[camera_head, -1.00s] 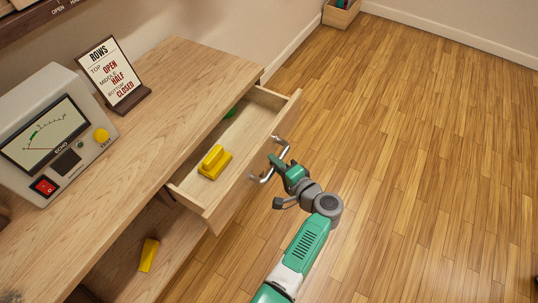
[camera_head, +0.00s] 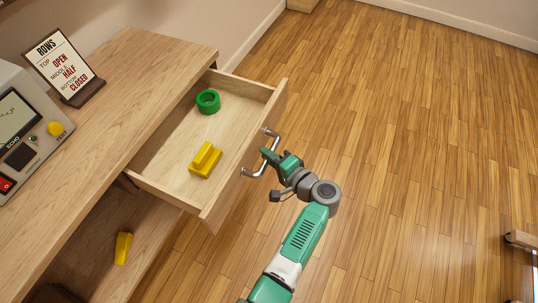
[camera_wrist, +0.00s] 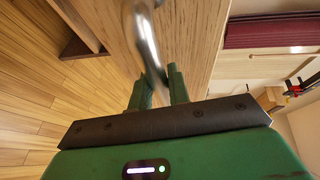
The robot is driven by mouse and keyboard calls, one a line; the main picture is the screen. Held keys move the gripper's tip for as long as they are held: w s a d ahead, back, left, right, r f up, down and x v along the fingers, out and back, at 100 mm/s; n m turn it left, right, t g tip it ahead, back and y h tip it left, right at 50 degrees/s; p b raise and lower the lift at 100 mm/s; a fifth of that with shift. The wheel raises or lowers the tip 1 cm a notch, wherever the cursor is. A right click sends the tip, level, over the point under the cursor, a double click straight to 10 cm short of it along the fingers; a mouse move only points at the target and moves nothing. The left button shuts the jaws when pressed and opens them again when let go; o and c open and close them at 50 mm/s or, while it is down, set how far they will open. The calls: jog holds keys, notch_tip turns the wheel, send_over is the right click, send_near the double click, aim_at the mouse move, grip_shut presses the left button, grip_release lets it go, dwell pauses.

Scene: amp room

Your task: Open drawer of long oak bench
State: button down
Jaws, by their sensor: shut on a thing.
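The long oak bench (camera_head: 95,110) runs along the left of the head view. Its drawer (camera_head: 165,165) is pulled well out toward the right. Inside lie a green ring-shaped part (camera_head: 208,101) and a yellow block (camera_head: 205,159). The drawer front carries a curved metal handle (camera_head: 258,168). My gripper (camera_head: 276,172) is at the handle, outside the drawer front. In the wrist view, the fingers (camera_wrist: 159,88) are closed around the metal handle (camera_wrist: 150,50). The near part of the drawer front shows beside it in that view.
A sign on a stand (camera_head: 65,70) and a grey meter box (camera_head: 25,125) stand on the bench top. Another yellow block (camera_head: 122,248) lies on the lower shelf (camera_head: 150,240).

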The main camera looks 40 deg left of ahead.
jog(key=c, duration=1.3)
grip_release()
jog(key=shift+d+r+p, duration=0.2)
jog(key=shift+d+p, duration=0.1)
jog(key=shift+d, duration=0.05)
jog(key=p+v, duration=0.2)
jog(key=v, duration=0.5)
jog(key=shift+f, duration=0.1)
